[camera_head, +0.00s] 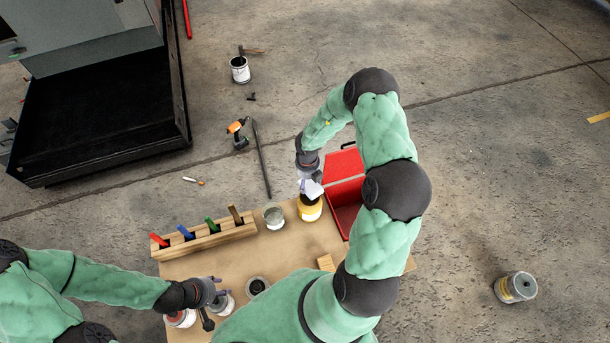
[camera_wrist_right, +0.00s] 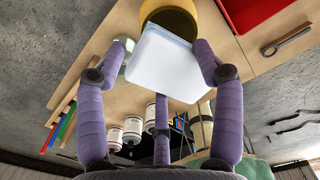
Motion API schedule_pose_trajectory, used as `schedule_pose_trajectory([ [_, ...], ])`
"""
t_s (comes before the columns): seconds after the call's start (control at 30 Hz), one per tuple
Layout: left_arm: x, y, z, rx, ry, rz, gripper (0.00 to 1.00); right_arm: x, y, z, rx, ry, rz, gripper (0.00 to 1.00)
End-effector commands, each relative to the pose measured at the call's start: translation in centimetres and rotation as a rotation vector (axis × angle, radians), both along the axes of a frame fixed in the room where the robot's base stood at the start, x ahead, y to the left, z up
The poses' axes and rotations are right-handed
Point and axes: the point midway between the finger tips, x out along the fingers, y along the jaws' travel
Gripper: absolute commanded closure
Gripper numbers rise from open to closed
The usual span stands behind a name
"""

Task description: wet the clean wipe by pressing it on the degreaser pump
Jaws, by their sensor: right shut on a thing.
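A white wipe (camera_head: 311,188) is held in my right gripper (camera_head: 309,179), above or against a yellow container (camera_head: 310,211), which looks like the degreaser pump. In the right wrist view the wipe (camera_wrist_right: 166,62) lies flat between the purple fingers and partly covers the yellow container (camera_wrist_right: 172,18). Whether the wipe touches the pump top cannot be told. My left gripper (camera_head: 214,292) is low at the table's left front, beside white cans (camera_head: 222,305); its jaw state is unclear.
A wooden rack (camera_head: 207,241) with coloured handles stands at the table's back left. A glass jar (camera_head: 274,218) stands left of the yellow container, an open red toolbox (camera_head: 345,196) to its right. A dark-topped can (camera_head: 257,287) is nearer. The brown table (camera_head: 230,262) has clear space centrally.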

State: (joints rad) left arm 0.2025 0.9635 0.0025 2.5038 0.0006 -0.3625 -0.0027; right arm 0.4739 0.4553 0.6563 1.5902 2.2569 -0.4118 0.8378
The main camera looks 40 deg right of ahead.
Motion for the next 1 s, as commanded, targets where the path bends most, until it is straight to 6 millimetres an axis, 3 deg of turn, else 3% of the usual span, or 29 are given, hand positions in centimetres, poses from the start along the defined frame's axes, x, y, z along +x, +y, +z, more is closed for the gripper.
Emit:
schedule_pose_trajectory([
  [0.7,0.0,0.0,-6.4,0.0,0.0,0.0,0.6,0.1,0.0,-5.6,0.001,-0.003,0.0,0.68],
  [1.0,0.0,0.0,-6.8,0.0,-0.001,0.0,0.6,0.1,0.0,-5.9,0.001,-0.003,0.0,0.68],
])
